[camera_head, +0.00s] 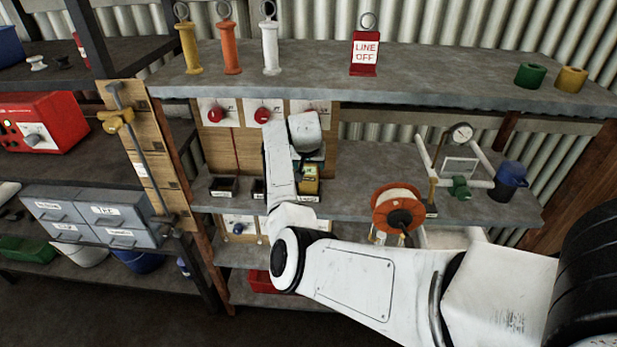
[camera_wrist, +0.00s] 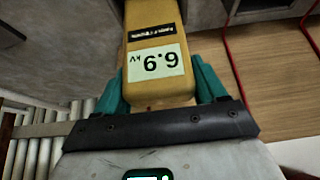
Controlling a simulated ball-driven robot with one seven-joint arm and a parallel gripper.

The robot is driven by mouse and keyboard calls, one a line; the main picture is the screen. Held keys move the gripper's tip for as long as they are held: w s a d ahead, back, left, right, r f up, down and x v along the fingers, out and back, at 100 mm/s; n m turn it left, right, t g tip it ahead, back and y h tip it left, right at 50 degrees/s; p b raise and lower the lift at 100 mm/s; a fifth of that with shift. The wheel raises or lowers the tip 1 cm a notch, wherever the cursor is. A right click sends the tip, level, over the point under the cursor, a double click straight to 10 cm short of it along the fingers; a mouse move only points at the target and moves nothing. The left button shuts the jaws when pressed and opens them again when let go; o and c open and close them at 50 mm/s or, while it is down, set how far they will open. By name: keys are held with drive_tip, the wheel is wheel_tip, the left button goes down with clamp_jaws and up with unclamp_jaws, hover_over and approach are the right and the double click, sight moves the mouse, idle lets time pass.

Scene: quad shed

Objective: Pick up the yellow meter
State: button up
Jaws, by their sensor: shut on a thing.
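The yellow meter (camera_wrist: 155,40) is in the wrist view, with a pale label that reads 6.9 kV upside down and a dark label above it. My gripper (camera_wrist: 160,88) has its teal fingers on both sides of the meter, shut on it. In the head view the yellow meter (camera_head: 309,180) shows at the end of my arm, over the middle shelf. My fingers are mostly hidden there by my wrist. I cannot tell whether the meter touches the shelf.
Small dark bins (camera_head: 223,187) stand on the middle shelf left of the meter. A wooden panel with red knobs (camera_head: 262,115) is behind. An orange reel (camera_head: 398,215) and a pipe frame with a gauge (camera_head: 461,133) stand to the right. The upper shelf (camera_head: 430,75) overhangs.

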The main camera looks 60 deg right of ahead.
drive_tip(key=shift+c, duration=0.8)
drive_tip(key=shift+r, duration=0.1)
